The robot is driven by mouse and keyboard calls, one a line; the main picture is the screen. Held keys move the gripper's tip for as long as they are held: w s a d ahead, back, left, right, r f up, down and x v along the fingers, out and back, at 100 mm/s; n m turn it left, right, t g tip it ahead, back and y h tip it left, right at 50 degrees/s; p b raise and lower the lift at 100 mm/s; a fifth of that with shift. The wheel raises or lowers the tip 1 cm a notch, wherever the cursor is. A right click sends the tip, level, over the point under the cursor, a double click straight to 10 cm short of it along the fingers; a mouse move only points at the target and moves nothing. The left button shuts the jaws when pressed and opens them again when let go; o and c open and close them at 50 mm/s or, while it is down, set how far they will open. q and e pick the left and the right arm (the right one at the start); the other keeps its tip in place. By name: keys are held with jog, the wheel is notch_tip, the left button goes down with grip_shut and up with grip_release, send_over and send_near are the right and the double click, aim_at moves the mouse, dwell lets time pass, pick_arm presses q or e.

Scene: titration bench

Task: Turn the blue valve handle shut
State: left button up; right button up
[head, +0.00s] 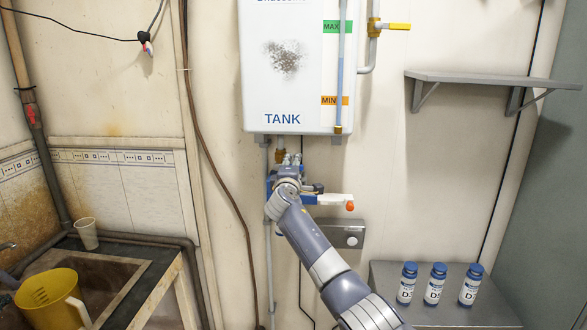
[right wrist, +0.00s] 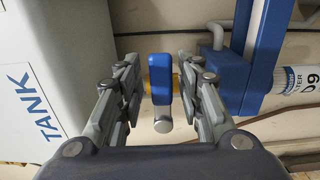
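The blue valve handle (right wrist: 161,78) shows in the right wrist view, on a brass fitting (right wrist: 155,77) with a round metal end below it. My right gripper (right wrist: 158,92) is open, with one finger on each side of the handle and a visible gap on both sides. In the head view my right gripper (head: 284,160) is just under the white tank (head: 290,95), near the brass fitting (head: 280,155) at its bottom. It hides the blue handle there. My left gripper is not in view.
A white filter cartridge (head: 333,200) with an orange end sits right beside my gripper, on a blue bracket (right wrist: 258,55). A grey box (head: 341,234) is below. Several bottles (head: 436,284) stand on a grey surface at lower right. A sink with a yellow jug (head: 52,300) is at left.

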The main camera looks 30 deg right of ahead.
jog(key=v, duration=1.2)
dwell(0.5)
dwell(0.3)
